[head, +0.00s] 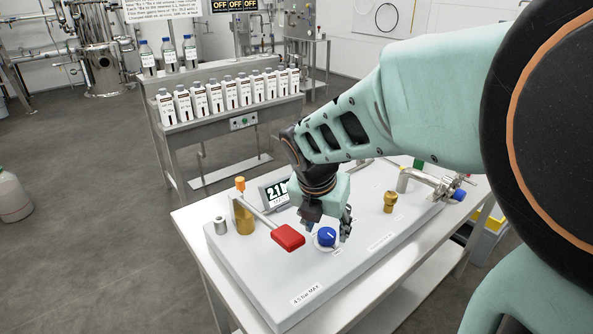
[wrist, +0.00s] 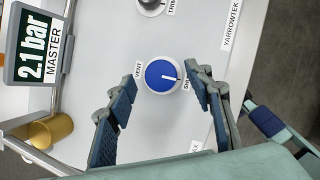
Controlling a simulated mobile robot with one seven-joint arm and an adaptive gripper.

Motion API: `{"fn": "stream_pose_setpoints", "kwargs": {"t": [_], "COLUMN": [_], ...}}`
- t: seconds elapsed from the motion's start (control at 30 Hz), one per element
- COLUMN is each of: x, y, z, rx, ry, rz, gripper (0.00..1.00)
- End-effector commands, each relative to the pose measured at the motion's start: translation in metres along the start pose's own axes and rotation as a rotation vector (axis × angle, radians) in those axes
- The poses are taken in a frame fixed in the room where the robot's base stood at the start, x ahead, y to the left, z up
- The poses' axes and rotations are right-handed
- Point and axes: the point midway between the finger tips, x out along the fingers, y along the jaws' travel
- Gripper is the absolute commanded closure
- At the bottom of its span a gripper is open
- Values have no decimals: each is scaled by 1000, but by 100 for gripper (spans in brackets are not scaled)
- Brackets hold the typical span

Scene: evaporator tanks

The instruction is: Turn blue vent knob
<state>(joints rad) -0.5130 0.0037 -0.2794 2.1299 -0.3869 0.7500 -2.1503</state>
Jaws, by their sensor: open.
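The blue vent knob (head: 326,237) sits on the top panel of a pale grey console, beside a red handle. In the wrist view the blue knob (wrist: 163,76) is round, with a white pointer line aimed right toward a partly hidden label; the word VENT is on its left. My gripper (head: 327,222) is above the knob in the head view, pointing down. In the wrist view my gripper (wrist: 164,80) is open, with one finger on either side of the knob. Both fingers look apart from it, and nothing is between them except the knob.
A red lever handle (head: 288,237) is close to the left of the knob. A display (wrist: 38,48) reads 2.1 bar MASTER. A brass fitting (head: 390,201) stands to the right, and a brass cylinder (head: 243,218) to the left. A bottle rack (head: 228,122) stands behind.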

Motion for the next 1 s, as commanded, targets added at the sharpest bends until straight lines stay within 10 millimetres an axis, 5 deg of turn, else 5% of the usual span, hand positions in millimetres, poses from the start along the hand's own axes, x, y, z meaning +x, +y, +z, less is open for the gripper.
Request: {"fn": "stream_pose_setpoints", "kwargs": {"t": [0.53,0.9,1.0], "x": [11,11,11], "y": [-7,-7,-7], "z": [-2,-2,-2], "rx": [-1,-1,1], "ry": [0,0,0], "rz": [1,1,0], "gripper": [54,94,94]}}
